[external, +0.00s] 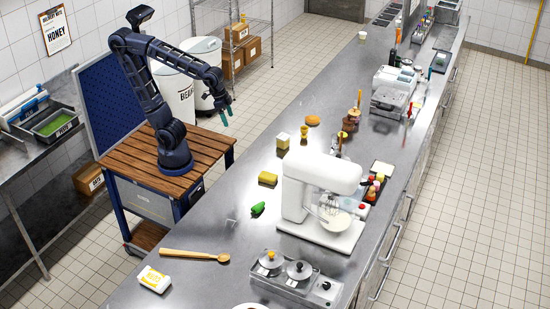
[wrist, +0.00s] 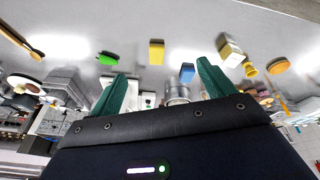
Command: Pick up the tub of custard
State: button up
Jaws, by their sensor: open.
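No tub can be read as custard for certain. A small cream block or tub with a yellowish part (external: 283,140) stands on the steel counter, and what looks like the same thing shows in the wrist view (wrist: 230,50). A white container with a yellow label (external: 154,279) lies at the near left of the counter. My gripper (external: 229,108) hangs in the air to the left of the counter, apart from everything. In the wrist view its two green fingers (wrist: 160,72) are spread with nothing between them.
A white stand mixer (external: 322,185) is a tall obstacle mid-counter. A yellow block (external: 267,179), a green item (external: 258,209), a wooden spoon (external: 195,255) and an orange item (external: 312,120) lie around. A twin-lidded unit (external: 297,278) stands in front. The counter's left strip is mostly clear.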

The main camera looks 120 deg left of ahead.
jog(key=w+a+f+n, duration=0.2)
jog(key=w+a+n, duration=0.1)
jog(key=w+a, duration=0.2)
jog(key=n+g, duration=0.3)
jog(key=n, duration=0.6)
send_over(283, 137)
notch_tip(283, 137, down, 16)
jog(key=shift+r, duration=0.25)
jog(key=shift+a+f, duration=0.4)
jog(key=shift+f, duration=0.15)
jog(key=shift+s+d+f, duration=0.1)
jog(key=shift+f, duration=5.05)
jog(key=shift+c, duration=0.4)
jog(key=c, duration=1.1)
